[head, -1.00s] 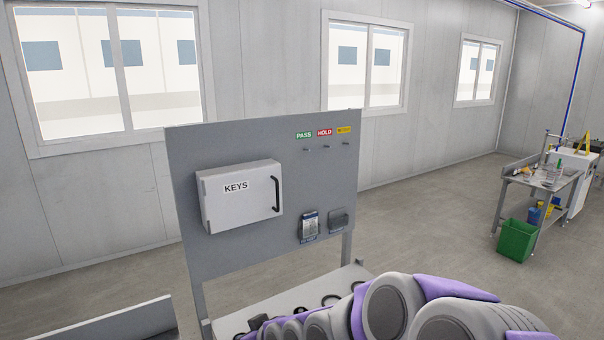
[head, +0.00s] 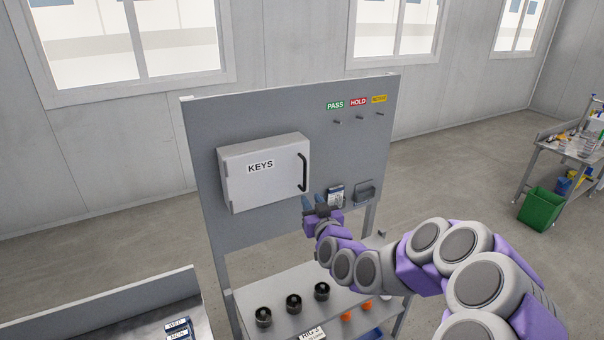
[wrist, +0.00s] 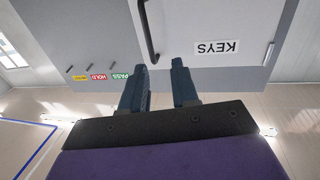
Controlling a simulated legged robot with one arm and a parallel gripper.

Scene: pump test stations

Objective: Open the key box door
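The key box (head: 262,180) is a pale grey box labelled KEYS, mounted on the upright grey panel. Its door is closed. A black bar handle (head: 303,172) stands upright along the door's right edge. My gripper (head: 315,203) is just below and slightly right of the handle, apart from it. In the wrist view the image is upside down; the two dark blue fingers of my gripper (wrist: 160,82) are spread with nothing between them. The handle (wrist: 151,38) lies beyond the fingertips, nearer the left finger, and the KEYS door (wrist: 205,25) fills the upper part.
The panel (head: 360,140) carries PASS and HOLD labels, hooks, a small device (head: 335,196) and a grey holder (head: 365,191) near my gripper. A shelf (head: 275,300) below holds black round parts and orange parts. A green bin (head: 541,208) stands right, beside a workbench.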

